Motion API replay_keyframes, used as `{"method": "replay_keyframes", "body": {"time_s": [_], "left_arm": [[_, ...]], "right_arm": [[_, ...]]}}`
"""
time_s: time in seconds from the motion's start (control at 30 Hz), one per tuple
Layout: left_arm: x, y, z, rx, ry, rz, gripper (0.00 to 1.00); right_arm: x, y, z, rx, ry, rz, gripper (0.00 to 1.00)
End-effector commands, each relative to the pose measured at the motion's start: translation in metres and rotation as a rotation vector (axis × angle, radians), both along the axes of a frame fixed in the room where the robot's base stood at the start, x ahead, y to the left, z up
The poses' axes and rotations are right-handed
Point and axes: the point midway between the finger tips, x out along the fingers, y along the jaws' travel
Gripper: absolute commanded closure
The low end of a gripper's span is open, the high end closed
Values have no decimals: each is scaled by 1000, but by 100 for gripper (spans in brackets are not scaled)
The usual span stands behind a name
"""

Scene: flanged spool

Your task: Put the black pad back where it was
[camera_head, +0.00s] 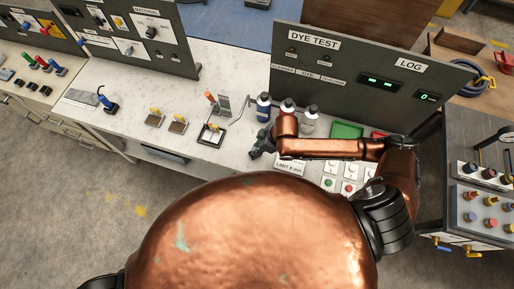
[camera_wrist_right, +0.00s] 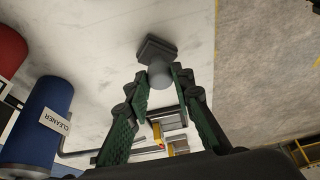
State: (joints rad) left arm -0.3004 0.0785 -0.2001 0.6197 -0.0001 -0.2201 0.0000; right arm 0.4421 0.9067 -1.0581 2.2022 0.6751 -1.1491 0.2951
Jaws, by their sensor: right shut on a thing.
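In the right wrist view, the black pad (camera_wrist_right: 156,47) is a dark square block with a round grey knob (camera_wrist_right: 160,76). My right gripper (camera_wrist_right: 158,82) has its green-lined fingers shut around the knob, and the pad sticks out past the fingertips over the pale bench top. I cannot tell whether the pad touches the bench. In the head view, my right gripper (camera_head: 260,143) is low in front of the bottles, and the pad cannot be made out there. My left gripper is not in view.
A blue cleaner bottle (camera_head: 264,107), a red-labelled bottle (camera_head: 287,106) and a third bottle (camera_head: 310,121) stand behind the gripper. A small framed fixture (camera_head: 210,135) stands to its left. A green tray (camera_head: 347,131) is to the right. The dye test panel (camera_head: 370,85) closes the back.

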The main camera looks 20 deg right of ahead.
Motion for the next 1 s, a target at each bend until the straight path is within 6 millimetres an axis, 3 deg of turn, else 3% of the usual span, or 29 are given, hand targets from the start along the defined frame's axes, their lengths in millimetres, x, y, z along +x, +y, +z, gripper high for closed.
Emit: {"method": "replay_keyframes", "body": {"time_s": [0.33, 0.37, 0.6, 1.0], "left_arm": [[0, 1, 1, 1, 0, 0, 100], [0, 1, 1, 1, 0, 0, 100], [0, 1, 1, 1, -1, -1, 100], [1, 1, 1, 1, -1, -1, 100]], "right_arm": [[0, 0, -5, 0, -2, 1, 98], [0, 0, -5, 0, -2, 1, 78], [0, 0, -5, 0, -2, 1, 61], [-1, -2, 3, 0, -2, 0, 61]]}}
